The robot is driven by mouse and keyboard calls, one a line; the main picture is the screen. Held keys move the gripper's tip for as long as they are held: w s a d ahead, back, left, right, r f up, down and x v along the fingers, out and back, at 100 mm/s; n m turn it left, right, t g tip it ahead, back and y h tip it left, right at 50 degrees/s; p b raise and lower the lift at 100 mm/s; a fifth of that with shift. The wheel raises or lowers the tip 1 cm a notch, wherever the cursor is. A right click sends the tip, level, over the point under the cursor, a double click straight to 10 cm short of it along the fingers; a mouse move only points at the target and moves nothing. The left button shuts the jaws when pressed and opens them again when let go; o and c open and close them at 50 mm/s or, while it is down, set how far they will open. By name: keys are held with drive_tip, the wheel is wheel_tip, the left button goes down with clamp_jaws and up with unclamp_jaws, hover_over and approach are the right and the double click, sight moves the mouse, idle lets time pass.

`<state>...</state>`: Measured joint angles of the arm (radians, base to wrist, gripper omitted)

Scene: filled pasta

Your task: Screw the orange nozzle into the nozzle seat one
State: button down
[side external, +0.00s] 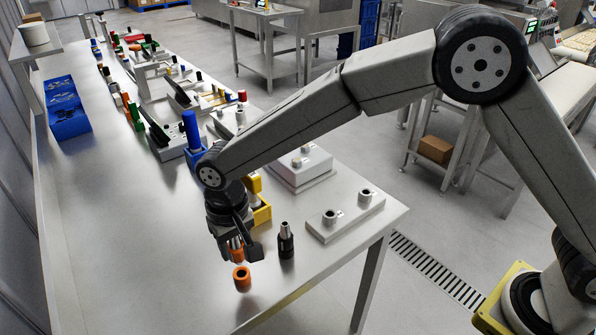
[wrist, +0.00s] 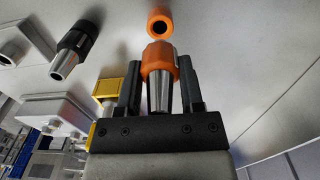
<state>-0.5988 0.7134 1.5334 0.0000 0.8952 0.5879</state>
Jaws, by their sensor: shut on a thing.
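My gripper (side external: 238,249) is shut on the orange nozzle (side external: 237,254), low over the near end of the table. In the wrist view the orange nozzle (wrist: 159,57) sits between both fingers, its silver tapered part pointing back toward the palm. A separate orange ring-like piece (side external: 241,278) with a dark opening lies just below it on the table; it also shows in the wrist view (wrist: 160,23). A pale plate (side external: 347,222) to the right carries two round seats with dark holes, a nearer one (side external: 330,217) and a farther one (side external: 365,195). No label for seat one is readable.
A black nozzle with a silver tip (side external: 286,242) stands upright between my gripper and the plate. Farther back are a white block (side external: 302,166), a blue bin (side external: 66,116) and several tools. The table's left-front area is clear.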

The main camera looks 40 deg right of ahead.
drive_tip(key=shift+r, duration=0.65)
drive_tip(key=r, duration=1)
drive_tip(key=shift+w+d, duration=0.15)
drive_tip(key=shift+d, duration=0.15)
drive_tip(key=d+m, duration=0.6)
drive_tip(key=d, duration=2.9)
wheel_tip(320, 180, down, 5)
drive_tip(key=shift+f, duration=0.2)
drive_tip(key=shift+f, duration=0.1)
drive_tip(key=shift+s+f, duration=0.2)
drive_tip(key=shift+f, duration=2.6)
